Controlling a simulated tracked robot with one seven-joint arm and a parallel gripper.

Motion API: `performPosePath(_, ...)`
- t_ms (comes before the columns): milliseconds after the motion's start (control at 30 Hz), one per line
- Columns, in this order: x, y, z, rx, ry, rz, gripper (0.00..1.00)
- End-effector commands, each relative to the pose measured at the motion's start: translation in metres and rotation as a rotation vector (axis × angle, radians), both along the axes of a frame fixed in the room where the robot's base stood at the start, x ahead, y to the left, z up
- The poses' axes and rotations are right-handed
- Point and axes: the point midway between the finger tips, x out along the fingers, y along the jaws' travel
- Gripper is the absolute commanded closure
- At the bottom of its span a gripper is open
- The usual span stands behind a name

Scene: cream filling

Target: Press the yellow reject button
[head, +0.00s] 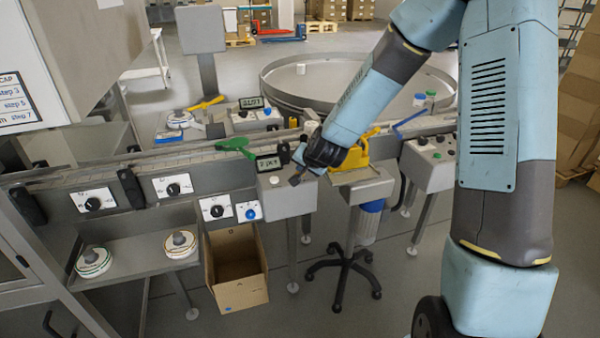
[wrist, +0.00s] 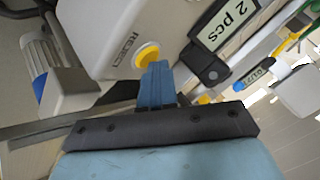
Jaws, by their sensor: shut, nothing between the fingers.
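The yellow button (wrist: 146,52) shows in the wrist view on a pale grey housing (wrist: 120,20), beside a small label that seems to read REJECT (wrist: 125,42). My gripper (wrist: 157,68) is shut and empty, its blue fingers together. The fingertips overlap the button's lower right edge in the picture; I cannot tell whether they touch it. In the head view my gripper (head: 298,178) is at the right side of a grey control box (head: 288,204). I cannot make out the yellow button there; my arm may hide it.
A "2 pcs" display (wrist: 228,25) stands close to the right of the button. In the head view a white round knob (head: 275,181) is on the control box front. A yellow machine part (head: 357,155) stands right of my gripper, and an open cardboard box (head: 236,268) is below.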

Motion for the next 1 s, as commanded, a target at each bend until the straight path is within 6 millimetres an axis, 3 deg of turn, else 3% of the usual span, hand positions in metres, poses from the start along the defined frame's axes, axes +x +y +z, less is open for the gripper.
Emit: performPosePath(1000, 0.0, 0.001, 0.025, -0.001, -0.002, 0.0, 1.0)
